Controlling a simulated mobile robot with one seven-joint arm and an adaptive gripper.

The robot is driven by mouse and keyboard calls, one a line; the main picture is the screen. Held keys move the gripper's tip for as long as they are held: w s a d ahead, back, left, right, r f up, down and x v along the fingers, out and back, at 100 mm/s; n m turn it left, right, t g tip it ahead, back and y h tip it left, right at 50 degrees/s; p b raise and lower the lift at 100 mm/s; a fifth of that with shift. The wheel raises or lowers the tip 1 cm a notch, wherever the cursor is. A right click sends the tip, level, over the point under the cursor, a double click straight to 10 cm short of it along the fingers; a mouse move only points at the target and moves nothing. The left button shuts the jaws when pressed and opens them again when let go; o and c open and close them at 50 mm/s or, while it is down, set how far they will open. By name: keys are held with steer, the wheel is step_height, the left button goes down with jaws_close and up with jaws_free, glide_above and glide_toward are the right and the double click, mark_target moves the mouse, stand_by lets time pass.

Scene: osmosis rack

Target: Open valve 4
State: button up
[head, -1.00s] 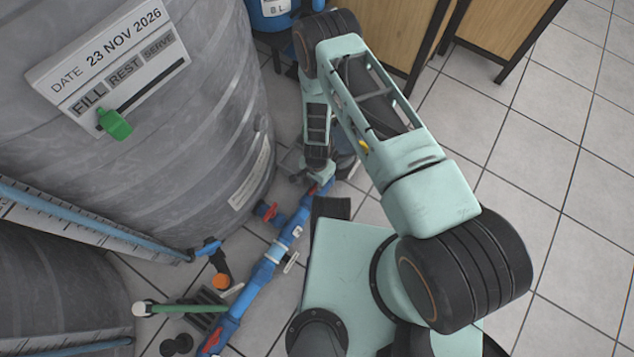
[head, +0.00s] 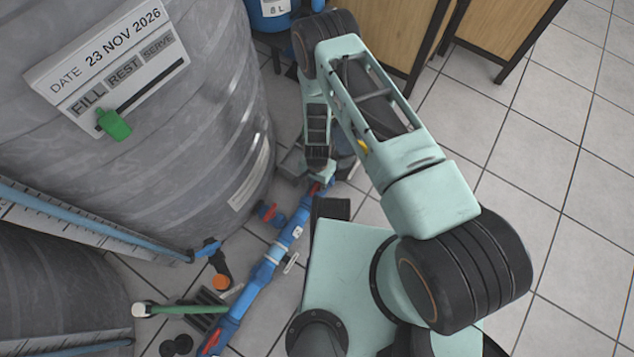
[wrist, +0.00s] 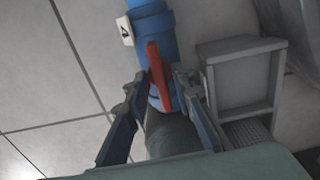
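The red valve handle (wrist: 158,76) sits on a blue pipe (wrist: 152,22) in the wrist view. It looks roughly lengthwise along the pipe there. A small white tag (wrist: 125,31) with a dark mark, possibly a 4, is on the pipe just beyond it. My gripper (wrist: 160,80) is around the handle, one finger on each side. The fingers are spread, and I cannot tell whether either touches the handle. In the head view my gripper (head: 313,172) is low at the far end of the blue pipe (head: 258,285), mostly hidden by my wrist, with a bit of red handle showing below.
Another red handle (head: 268,211) is on a side branch near the grey tank (head: 190,120). A further red handle (head: 212,342) is at the pipe's near end. A grey box-like frame (wrist: 240,78) stands close right of my fingers. Tiled floor (head: 560,200) is clear at right.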

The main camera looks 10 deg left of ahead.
steer(key=shift+r, duration=0.1)
step_height(320, 180, up, 12)
stand_by(0.8)
stand_by(0.5)
